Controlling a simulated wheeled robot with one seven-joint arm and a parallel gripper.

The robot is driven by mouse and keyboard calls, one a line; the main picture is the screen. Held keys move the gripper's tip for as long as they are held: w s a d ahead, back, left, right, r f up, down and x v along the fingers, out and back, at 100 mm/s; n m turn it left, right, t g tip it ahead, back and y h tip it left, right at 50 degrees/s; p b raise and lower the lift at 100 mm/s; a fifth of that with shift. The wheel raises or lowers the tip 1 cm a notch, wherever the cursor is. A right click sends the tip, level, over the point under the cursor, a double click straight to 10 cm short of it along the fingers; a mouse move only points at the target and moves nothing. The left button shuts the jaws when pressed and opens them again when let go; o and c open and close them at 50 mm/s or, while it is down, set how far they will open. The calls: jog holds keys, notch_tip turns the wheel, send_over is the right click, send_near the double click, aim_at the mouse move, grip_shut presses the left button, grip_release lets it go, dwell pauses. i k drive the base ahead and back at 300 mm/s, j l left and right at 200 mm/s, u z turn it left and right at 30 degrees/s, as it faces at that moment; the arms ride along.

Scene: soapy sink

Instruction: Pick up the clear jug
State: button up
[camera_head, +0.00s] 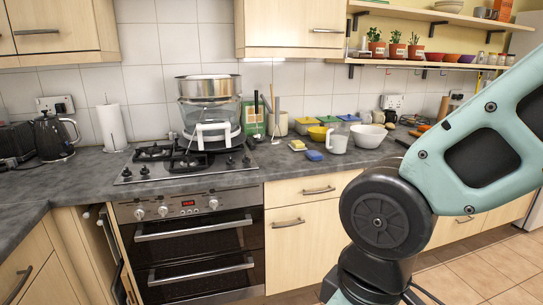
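A pale jug with a handle (337,142) stands upright on the grey worktop, right of the cooker, next to a white bowl. It looks whitish and I cannot tell whether it is see-through. A large clear vessel with a white handle (210,124) sits on the hob, with a wide steel pan (207,87) above it. I cannot tell for sure which of the two is the clear jug. My gripper is out of view; only part of my teal and black arm shows at the right, in front of the worktop.
A white bowl (368,136), a blue sponge (314,155) and a yellow sponge (297,145) lie near the jug. Colored tubs (328,121) stand behind it. A black kettle (54,136) and paper roll (112,127) stand left. Shelves and cupboards hang above. The front worktop edge is clear.

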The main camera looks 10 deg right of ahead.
aim_at(338, 133)
jog(key=i+z, duration=0.1)
jog(key=i, duration=0.45)
jog(key=i+j+z, duration=0.1)
jog(key=i, duration=0.45)
jog(key=i+j+z, duration=0.15)
jog(key=i, duration=0.4)
jog(key=i+z, duration=0.15)
jog(key=i+j, duration=0.15)
jog(key=j, duration=0.15)
jog(key=i+j, duration=0.1)
jog(key=j, duration=0.2)
